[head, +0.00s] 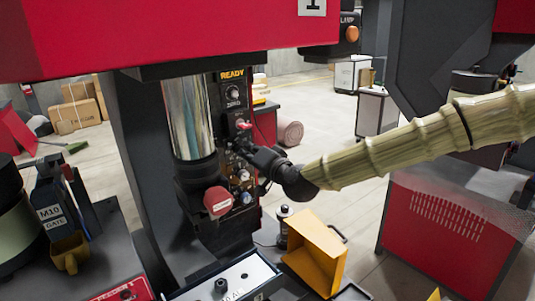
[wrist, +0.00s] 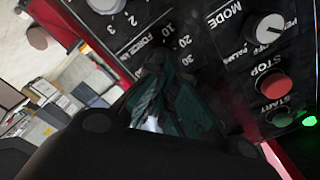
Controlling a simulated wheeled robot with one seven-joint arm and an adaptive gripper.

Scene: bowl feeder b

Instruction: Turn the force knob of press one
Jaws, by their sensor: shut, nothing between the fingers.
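Press one (head: 180,38) is the red and black machine with a "1" plate. Its dark control panel (head: 214,92) faces right in the head view, under a READY display. My gripper (head: 240,146) reaches the panel from the right at mid-height. In the wrist view the gripper (wrist: 157,75) is shut, its fingertips at the panel beside the "FORCE kN" lettering and a 10-20-30 scale. The force knob is mostly or wholly hidden behind the fingers. I cannot tell whether they touch it.
A mode knob (wrist: 265,28), a red stop button (wrist: 273,84) and a green start button (wrist: 279,117) sit close by. Another white knob (wrist: 106,4) is above left. A red round button (head: 218,201) and a yellow bin (head: 318,250) are below the gripper.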

